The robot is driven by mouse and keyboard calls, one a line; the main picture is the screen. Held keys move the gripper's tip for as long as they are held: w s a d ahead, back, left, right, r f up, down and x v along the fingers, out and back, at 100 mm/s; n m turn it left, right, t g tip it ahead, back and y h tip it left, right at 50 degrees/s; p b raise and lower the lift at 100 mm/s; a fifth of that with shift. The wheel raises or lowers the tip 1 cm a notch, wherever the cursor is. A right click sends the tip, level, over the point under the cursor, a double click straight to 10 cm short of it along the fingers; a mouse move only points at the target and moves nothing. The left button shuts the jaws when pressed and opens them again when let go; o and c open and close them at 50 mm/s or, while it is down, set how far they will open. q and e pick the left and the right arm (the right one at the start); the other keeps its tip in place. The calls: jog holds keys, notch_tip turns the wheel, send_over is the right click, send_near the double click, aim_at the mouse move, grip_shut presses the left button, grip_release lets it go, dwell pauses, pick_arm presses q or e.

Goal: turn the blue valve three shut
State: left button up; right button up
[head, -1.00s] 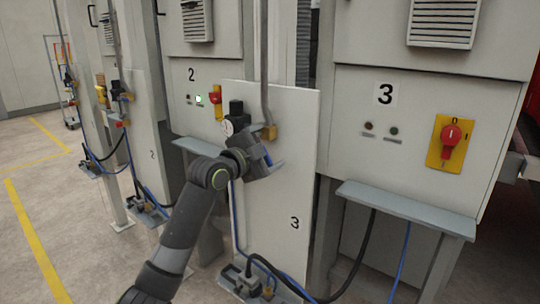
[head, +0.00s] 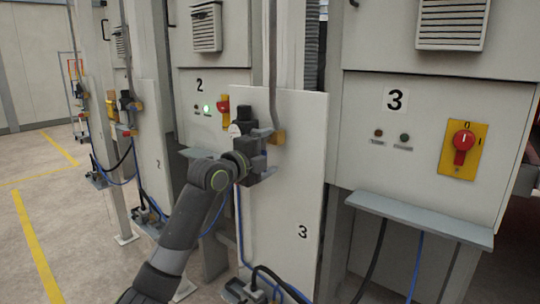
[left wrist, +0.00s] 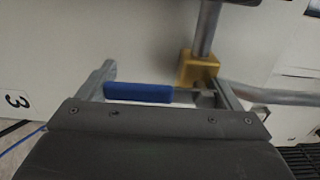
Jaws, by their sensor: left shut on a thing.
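The blue valve handle (left wrist: 138,93) of station three shows in the left wrist view as a short blue bar lying across between my left gripper's fingers. A grey metal stem joins its right end, beside a brass block (left wrist: 198,68) on a pipe. My left gripper (head: 267,165) is at the panel marked 3 (head: 290,200) in the head view, just below the dark regulator (head: 245,117). Its fingers are closed on the handle, one at each end. In the head view the handle is mostly hidden by the gripper. My right gripper is not in view.
A grey ledge (head: 420,220) juts out right of the panel. Above it are a red rotary switch (head: 463,141) on a yellow plate and two dark lamps. Blue and black hoses hang below. Similar stations stand at left; the floor there is open.

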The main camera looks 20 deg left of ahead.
pick_arm(q)
jog(key=shift+f, duration=0.1)
jog(key=o, duration=1.2)
jog(key=shift+s+a, duration=0.2)
jog(key=shift+s, duration=0.25)
jog(key=b+v, duration=0.1)
jog(key=v, duration=1.5)
jog(key=shift+s+b, duration=0.25)
jog(key=shift+b, duration=0.15)
